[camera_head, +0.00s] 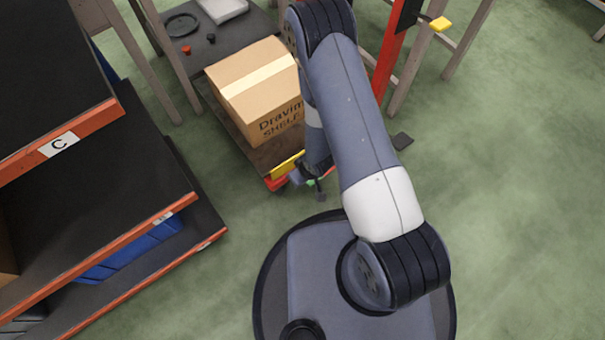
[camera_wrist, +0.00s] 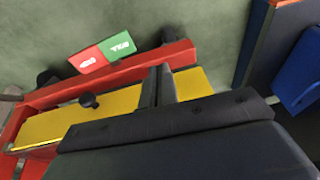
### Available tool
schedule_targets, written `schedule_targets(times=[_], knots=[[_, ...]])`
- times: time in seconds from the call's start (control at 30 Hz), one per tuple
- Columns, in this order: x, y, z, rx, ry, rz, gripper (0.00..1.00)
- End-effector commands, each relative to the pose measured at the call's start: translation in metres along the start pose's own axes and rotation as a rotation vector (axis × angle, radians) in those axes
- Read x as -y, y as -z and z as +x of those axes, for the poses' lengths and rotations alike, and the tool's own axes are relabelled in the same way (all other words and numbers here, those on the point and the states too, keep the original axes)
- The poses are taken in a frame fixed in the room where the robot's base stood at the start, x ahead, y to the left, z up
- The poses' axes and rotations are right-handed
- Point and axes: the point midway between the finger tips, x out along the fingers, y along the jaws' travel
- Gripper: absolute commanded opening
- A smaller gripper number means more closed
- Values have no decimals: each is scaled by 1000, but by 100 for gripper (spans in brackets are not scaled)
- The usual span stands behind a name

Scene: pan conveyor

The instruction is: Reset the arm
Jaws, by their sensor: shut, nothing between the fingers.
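My gripper (camera_wrist: 158,72) is shut and empty in the wrist view, its two dark fingers together in front of a yellow panel. In the head view my arm reaches away from my base and bends down. The gripper end is small and dark there, beside the red and yellow edge of a conveyor. The yellow panel (camera_wrist: 60,123) has a red frame (camera_wrist: 115,77) and a black knob (camera_wrist: 89,100). A red and green button plate (camera_wrist: 101,54) sits beyond the frame. I cannot tell if the fingers touch the panel.
A cardboard box (camera_head: 251,88) lies on the conveyor (camera_head: 222,112), partly behind my arm. An orange-edged shelf rack (camera_head: 168,215) labelled C, with a blue bin (camera_head: 130,248), stands at the left. A dark table (camera_head: 218,45) is behind. Green floor (camera_head: 500,190) is open at the right.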

Motion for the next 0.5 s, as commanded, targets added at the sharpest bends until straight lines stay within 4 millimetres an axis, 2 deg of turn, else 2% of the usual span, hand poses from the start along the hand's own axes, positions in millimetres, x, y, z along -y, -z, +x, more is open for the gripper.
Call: schedule_targets(times=[0.13,0.5], knots=[[4,0,-11,-1,0,0,0],[4,0,-12,0,0,1,0]])
